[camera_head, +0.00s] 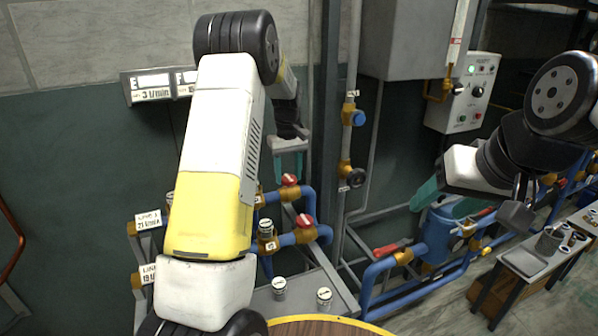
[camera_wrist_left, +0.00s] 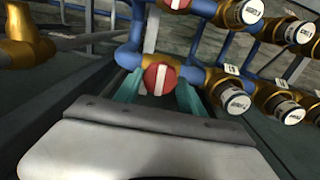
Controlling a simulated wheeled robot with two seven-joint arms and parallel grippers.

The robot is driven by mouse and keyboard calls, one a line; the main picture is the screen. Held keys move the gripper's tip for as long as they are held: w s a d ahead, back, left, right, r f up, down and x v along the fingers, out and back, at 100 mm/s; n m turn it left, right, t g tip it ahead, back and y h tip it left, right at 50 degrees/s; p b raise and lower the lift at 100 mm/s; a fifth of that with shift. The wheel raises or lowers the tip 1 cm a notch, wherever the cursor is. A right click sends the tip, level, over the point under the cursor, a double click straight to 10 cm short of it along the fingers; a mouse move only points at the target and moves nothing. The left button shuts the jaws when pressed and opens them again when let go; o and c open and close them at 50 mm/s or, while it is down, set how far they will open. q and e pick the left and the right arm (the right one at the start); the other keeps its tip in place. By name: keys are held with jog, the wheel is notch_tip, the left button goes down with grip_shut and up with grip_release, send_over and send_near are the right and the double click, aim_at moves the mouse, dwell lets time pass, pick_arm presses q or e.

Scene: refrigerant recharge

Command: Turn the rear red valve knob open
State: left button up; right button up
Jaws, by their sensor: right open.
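The rear red valve knob (camera_head: 290,180), with a white bar across its top, sits on the blue pipework in the head view. My left gripper (camera_head: 289,168) points down just above it, with its teal fingers apart. In the left wrist view the rear knob (camera_wrist_left: 160,79) lies between the fingertips (camera_wrist_left: 158,90), with a gap visible on each side. A second red knob (camera_head: 305,220) is nearer in the head view; it is partly cut off at the top of the wrist view (camera_wrist_left: 175,3). My right gripper (camera_head: 446,204) is open and empty, away to the right.
A control box (camera_head: 472,92) hangs on the wall. A red-handled valve (camera_head: 388,249) is lower right.

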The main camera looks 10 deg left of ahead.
pick_arm(q)
grip_shut()
jog(key=n, duration=0.4)
jog(key=shift+r, duration=0.1)
jog(key=shift+n, duration=0.3)
jog(key=n, duration=0.3)
jog(key=shift+n, duration=0.6)
